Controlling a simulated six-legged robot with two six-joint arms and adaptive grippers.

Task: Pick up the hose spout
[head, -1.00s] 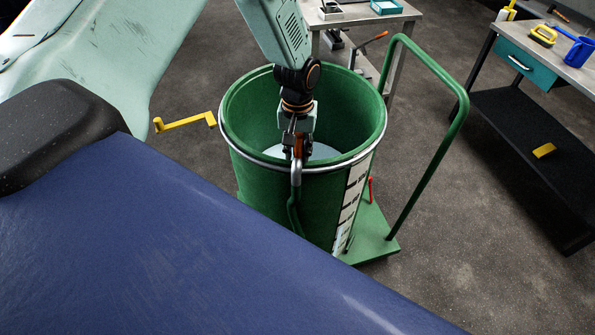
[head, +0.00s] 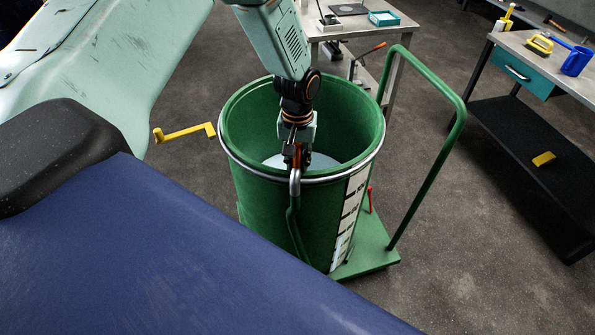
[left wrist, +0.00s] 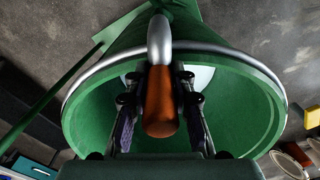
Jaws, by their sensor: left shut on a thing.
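The hose spout (head: 295,182) is a bent silver tube hooked over the near rim of the green drum (head: 250,130), with a green hose (head: 293,225) running down the drum's outside. Its orange-brown end (left wrist: 161,105) points into the drum. My left gripper (head: 297,160) reaches down to the rim from above and is shut on this end. In the left wrist view my left gripper's fingers (left wrist: 160,110) stand on either side of the orange-brown end, and the silver bend (left wrist: 159,40) lies beyond. My right gripper is not in view.
The drum stands on a green trolley (head: 375,255) with a tall handle (head: 455,130). A yellow crank (head: 185,132) sticks out at its left. A workbench (head: 560,60) stands at right and another table (head: 345,25) behind. Dark floor lies between them.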

